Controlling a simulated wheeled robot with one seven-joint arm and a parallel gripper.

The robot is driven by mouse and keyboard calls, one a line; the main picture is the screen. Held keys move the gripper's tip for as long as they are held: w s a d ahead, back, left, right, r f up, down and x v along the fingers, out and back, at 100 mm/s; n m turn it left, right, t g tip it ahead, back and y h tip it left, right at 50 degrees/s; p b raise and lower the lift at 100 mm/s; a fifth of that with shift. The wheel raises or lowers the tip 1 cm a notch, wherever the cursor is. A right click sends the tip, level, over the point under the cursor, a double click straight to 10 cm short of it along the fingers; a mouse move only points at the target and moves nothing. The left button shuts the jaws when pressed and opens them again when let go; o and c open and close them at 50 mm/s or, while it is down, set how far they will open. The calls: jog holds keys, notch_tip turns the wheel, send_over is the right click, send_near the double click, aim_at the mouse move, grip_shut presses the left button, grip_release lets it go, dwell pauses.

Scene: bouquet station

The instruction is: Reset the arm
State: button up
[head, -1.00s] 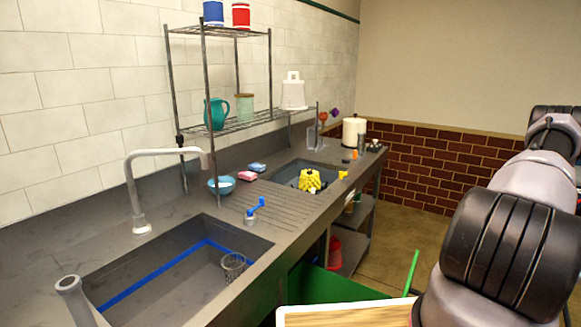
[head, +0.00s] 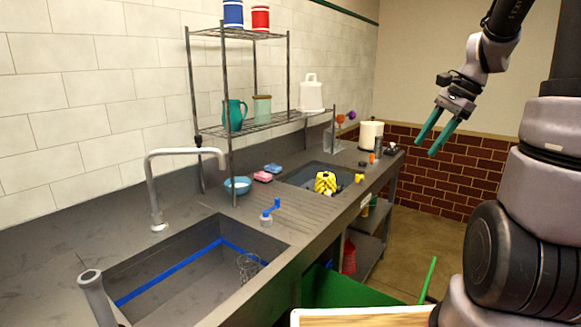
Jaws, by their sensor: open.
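My gripper (head: 435,137) is in the upper right of the head view. Its two teal fingers are apart and point down and to the left, with nothing between them. It hangs in the air in front of the brick wall, to the right of the counter and apart from it. My arm comes down into the picture from the top right edge.
A counter (head: 190,218) with two sinks runs along the left wall. A wire shelf (head: 262,125) stands on it with a teal pitcher (head: 234,115) and canisters. A paper towel roll (head: 371,135) stands at the far end. A green bin (head: 335,290) is below the counter's front.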

jog(key=s+a+r+n+t+h, duration=0.1)
jog(key=s+a+r+n+t, duration=0.1)
jog(key=s+a+r+n, duration=0.2)
jog(key=s+a+r+n+t+h, duration=0.1)
jog(key=s+a+r+n+t, duration=0.2)
jog(key=s, duration=0.7)
notch_tip(320, 180, up, 3)
jog(key=a+n, duration=0.2)
jog(key=n, duration=0.1)
jog(key=shift+a+f+n, duration=0.15)
jog(key=shift+n, duration=0.15)
